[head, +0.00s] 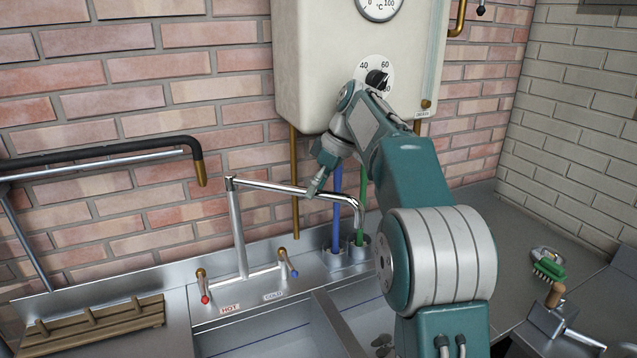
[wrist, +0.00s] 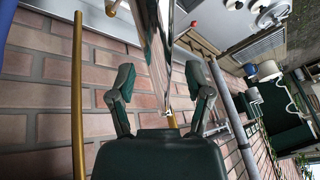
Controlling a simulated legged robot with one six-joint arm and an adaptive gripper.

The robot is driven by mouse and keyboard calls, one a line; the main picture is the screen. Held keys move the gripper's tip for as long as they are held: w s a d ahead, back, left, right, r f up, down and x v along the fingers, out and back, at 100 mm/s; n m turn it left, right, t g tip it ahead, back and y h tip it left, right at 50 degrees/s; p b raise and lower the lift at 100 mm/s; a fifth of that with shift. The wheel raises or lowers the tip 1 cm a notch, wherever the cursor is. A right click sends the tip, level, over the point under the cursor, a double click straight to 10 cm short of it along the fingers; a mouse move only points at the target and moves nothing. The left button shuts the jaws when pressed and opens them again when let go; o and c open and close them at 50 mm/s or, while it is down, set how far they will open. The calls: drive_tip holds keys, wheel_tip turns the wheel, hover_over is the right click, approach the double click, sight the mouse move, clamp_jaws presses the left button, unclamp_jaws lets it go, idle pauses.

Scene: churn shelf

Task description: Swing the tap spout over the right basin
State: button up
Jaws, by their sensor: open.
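The tap's chrome spout (head: 290,188) runs from the top of its riser (head: 238,225) to the right and bends down at its outlet. It points over the right side of the sink, but its exact height and place over the right basin (head: 365,305) are hard to tell. The left basin (head: 265,338) lies below and left. My gripper (head: 317,185) is at the spout's middle, reaching down from above. In the wrist view, my gripper (wrist: 159,82) is open, with the spout (wrist: 155,35) between its spread fingers. Contact cannot be told.
A cream water heater (head: 325,70) hangs above the sink. Blue (head: 336,205) and green (head: 361,205) handles stand behind the spout. A wooden rack (head: 95,322) lies left and a green brush (head: 548,268) right.

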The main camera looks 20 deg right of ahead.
drive_tip(key=v, duration=0.7)
drive_tip(key=shift+w+r, duration=0.1)
